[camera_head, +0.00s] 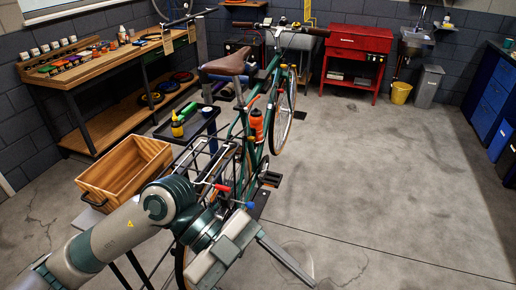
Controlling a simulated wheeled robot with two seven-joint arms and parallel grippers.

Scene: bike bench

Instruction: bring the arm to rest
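My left arm (115,236) comes in from the lower left and bends at a green and grey joint over the rear of the bike. My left gripper (284,262) hangs low at the bottom middle. One long grey finger shows clearly, pointing down and right over bare floor. I cannot make out the other finger, so its opening is unclear. I see nothing held on the visible finger. My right arm and gripper are not in view.
The green bike (246,125) and its rear rack stand close beside my arm. A wooden crate (124,172) and a dark tray (163,132) with bottles are to the left. A workbench (84,80) lines the left wall. A red cabinet (358,45) stands behind. The right floor is clear.

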